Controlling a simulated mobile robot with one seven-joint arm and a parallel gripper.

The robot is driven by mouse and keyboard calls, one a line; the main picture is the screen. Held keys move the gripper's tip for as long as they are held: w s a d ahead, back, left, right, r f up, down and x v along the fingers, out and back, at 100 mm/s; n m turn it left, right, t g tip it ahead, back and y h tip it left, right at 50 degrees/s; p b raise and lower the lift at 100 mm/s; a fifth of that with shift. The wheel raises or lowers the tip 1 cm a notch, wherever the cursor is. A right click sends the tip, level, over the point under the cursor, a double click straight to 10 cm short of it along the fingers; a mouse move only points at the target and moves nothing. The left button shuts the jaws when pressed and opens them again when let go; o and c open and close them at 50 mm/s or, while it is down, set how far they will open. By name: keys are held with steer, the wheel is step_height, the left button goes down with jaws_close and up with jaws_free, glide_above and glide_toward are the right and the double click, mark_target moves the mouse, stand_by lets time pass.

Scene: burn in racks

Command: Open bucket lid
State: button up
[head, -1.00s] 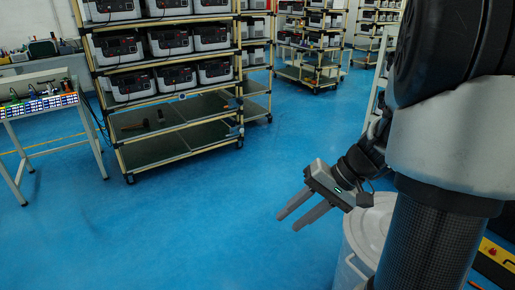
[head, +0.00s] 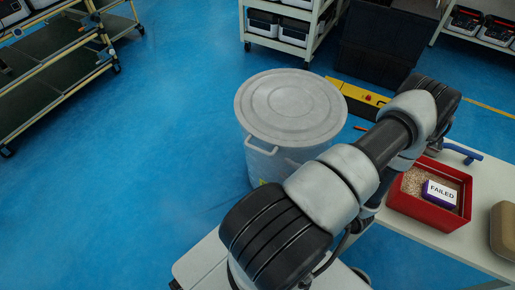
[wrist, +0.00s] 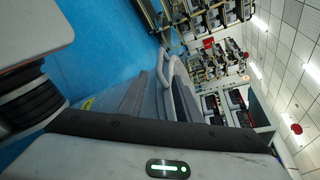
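A large pale grey bucket (head: 270,165) stands on the blue floor in the head view. Its round ridged lid (head: 292,105) lies flat on top. A side handle (head: 262,149) shows on the near left wall. In the head view my arm hides the gripper; contact with the bucket cannot be told.
A white table (head: 440,240) at the right bears a red bin (head: 430,222) with a FAILED box (head: 440,194). A yellow case (head: 360,94) and a dark crate (head: 385,45) stand behind the bucket. Shelving (head: 60,75) is at the left. Floor left of the bucket is clear.

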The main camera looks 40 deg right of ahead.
mark_target(261, 151)
steer(key=b+x, duration=0.2)
steer(key=x, duration=1.4)
steer(key=shift+r, duration=0.1)
jaws_close()
